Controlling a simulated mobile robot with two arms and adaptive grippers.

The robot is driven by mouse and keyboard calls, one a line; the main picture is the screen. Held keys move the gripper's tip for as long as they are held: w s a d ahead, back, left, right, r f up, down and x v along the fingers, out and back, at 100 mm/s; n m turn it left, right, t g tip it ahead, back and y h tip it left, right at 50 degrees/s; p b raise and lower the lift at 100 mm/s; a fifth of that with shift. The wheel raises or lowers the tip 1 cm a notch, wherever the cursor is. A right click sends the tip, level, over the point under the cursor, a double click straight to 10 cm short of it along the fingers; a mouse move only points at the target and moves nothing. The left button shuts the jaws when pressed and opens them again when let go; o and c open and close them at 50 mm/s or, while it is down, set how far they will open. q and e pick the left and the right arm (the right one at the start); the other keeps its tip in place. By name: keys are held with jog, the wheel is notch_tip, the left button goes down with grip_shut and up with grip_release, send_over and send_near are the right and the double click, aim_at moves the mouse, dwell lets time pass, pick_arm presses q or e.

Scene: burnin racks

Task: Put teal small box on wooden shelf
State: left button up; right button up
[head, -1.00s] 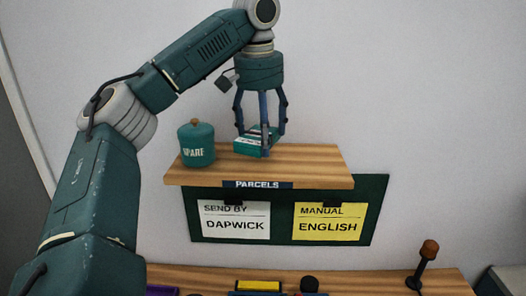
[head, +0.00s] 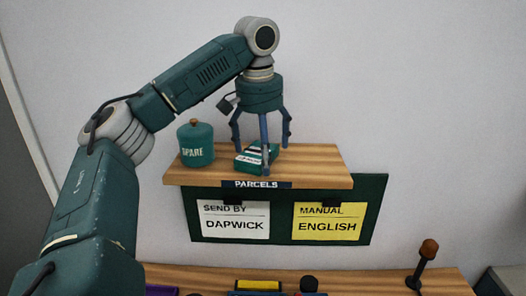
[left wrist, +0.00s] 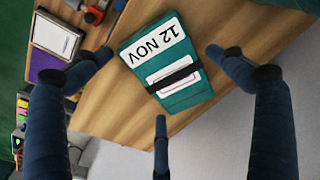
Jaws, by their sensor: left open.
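The teal small box (head: 252,156) lies flat on the wooden shelf (head: 310,160), right of a teal canister. In the left wrist view the box (left wrist: 180,88) shows a white "12 NOV" label and a black band, and it rests on the wood (left wrist: 120,100). My left gripper (head: 263,160) is above the box with its fingers spread. In the left wrist view its fingers (left wrist: 160,80) stand apart from the box on several sides, with gaps between. My right gripper is not in view.
The shelf's right part is clear. Below hang a white sign (head: 233,221) and a yellow sign (head: 329,222) on a dark board. A lower wooden surface (head: 380,280) holds several items.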

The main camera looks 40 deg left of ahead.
aim_at(260, 156)
pick_arm(q)
notch_tip(260, 156, up, 12)
jog(key=s, duration=0.1)
jog(key=shift+s+d, duration=0.2)
dwell(0.3)
jog(key=shift+f, duration=0.1)
dwell(0.5)
